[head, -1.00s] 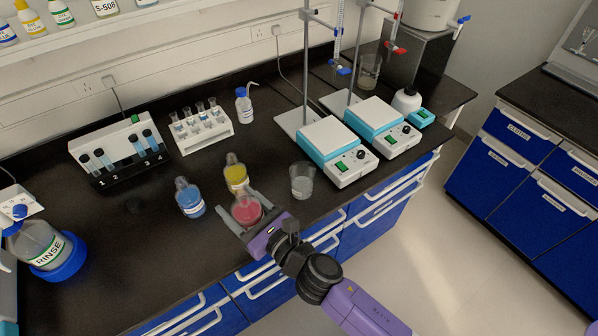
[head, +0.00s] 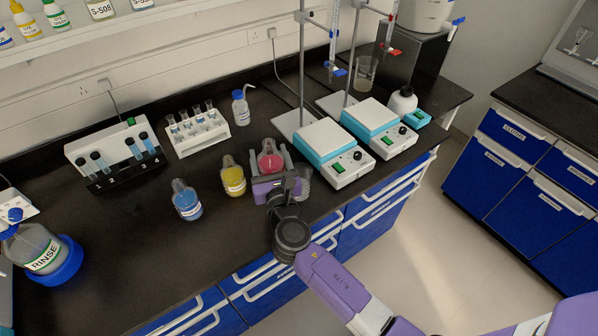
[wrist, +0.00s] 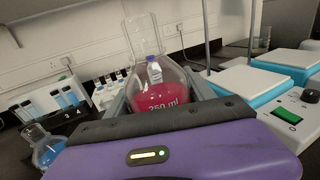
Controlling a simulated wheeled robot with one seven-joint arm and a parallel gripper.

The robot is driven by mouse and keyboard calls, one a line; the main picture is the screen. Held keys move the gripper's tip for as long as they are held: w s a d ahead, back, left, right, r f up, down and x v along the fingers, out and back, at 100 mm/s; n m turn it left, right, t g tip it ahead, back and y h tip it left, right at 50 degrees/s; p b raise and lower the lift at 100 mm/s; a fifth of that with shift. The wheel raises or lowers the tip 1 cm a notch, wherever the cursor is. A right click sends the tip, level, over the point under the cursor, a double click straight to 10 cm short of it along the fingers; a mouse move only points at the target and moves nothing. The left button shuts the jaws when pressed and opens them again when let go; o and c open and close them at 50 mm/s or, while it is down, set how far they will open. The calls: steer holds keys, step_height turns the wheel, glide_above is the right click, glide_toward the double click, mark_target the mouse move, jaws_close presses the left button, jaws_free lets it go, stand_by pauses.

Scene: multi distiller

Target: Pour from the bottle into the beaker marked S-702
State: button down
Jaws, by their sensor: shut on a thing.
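My gripper (head: 272,172) is shut on a clear flask-shaped bottle of red liquid (head: 270,161). In the wrist view the bottle (wrist: 160,99) stands between the fingers, nearly upright with a slight lean, and "250 ml" shows on it. A clear glass beaker (head: 304,184) stands on the bench just right of my gripper, partly hidden by it. No S-702 marking can be read on it. Another clear beaker (head: 366,70) stands at the back, near the stands; no label is readable there either.
A yellow-liquid bottle (head: 233,180) and a blue-liquid bottle (head: 186,203) stand left of my gripper. Two hotplates (head: 337,158) with stands are to the right. A test tube rack (head: 198,135) and a wash bottle (head: 241,110) are behind.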

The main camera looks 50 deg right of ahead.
steer(key=shift+s+d+f+m+b, duration=0.15)
steer(key=shift+f+m+b, duration=0.45)
steer(key=shift+m, duration=0.4)
steer(key=shift+r+m, duration=0.2)
steer(key=shift+m, duration=0.1)
steer(key=shift+d+m+g+y, duration=0.2)
steer(key=shift+m+g+y, duration=0.15)
steer(key=shift+m, duration=0.25)
steer(key=shift+s+d+r+m+y+p, duration=0.15)
steer(key=shift+r+m+y+p, duration=0.15)
steer(key=shift+m, duration=0.8)
steer(key=shift+s+d+r+m+y+p, duration=0.15)
steer(key=shift+m+p, duration=0.1)
steer(key=shift+m, duration=0.85)
steer(key=shift+w, duration=0.1)
steer(key=shift+w+a+f+m+y+b, duration=0.15)
steer(key=shift+a+m+y+b, duration=0.2)
steer(key=shift+m, duration=0.45)
steer(key=shift+w+a+f+m+y+b, duration=0.15)
steer(key=shift+a+f+m+y+b, duration=0.15)
steer(key=shift+m+b, duration=0.65)
stand_by(2.0)
